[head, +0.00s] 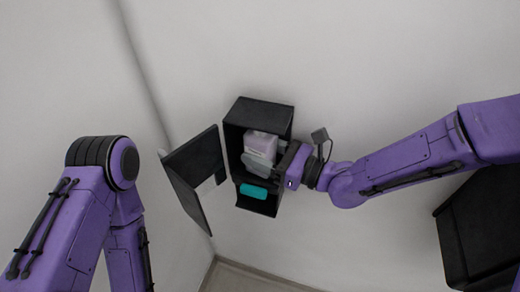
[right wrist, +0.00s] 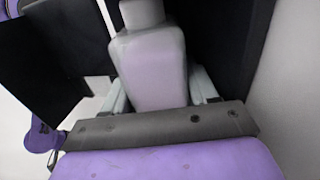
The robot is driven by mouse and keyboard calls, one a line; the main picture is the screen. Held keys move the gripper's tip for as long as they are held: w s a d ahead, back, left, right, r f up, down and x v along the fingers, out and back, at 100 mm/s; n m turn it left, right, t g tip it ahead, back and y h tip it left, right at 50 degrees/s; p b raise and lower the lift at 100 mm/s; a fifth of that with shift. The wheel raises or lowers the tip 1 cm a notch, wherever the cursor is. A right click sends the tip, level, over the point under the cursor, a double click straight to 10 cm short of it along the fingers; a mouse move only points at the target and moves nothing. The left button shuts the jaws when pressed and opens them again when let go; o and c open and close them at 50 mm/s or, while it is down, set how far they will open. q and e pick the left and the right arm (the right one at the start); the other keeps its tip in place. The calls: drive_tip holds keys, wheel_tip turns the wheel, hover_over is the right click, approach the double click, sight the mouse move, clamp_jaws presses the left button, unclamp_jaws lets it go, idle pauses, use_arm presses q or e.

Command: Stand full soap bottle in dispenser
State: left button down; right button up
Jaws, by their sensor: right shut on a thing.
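The soap bottle (head: 261,144) is pale lilac and stands inside the black dispenser (head: 258,110) on the wall. In the right wrist view the bottle (right wrist: 150,65) looks upright, with its neck at the top and dispenser walls around it. My right gripper (head: 265,166) reaches into the dispenser from the right and is shut on the bottle. Its pale fingers (right wrist: 160,100) lie on both sides of the bottle. The bottle's base is hidden behind the gripper. The dispenser's black door (head: 193,165) hangs open to the left. My left arm shows at the left, but its gripper is out of view.
A teal piece (head: 254,191) sits in the lower part of the dispenser, below the bottle. A black box-like thing (head: 480,230) stands at the lower right. The white wall (head: 380,80) around the dispenser is otherwise bare.

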drive_tip(key=shift+f, duration=0.1)
drive_tip(key=o, duration=1.2)
drive_tip(key=shift+d, duration=0.1)
drive_tip(key=shift+o, duration=1.2)
drive_tip(key=shift+s, duration=0.1)
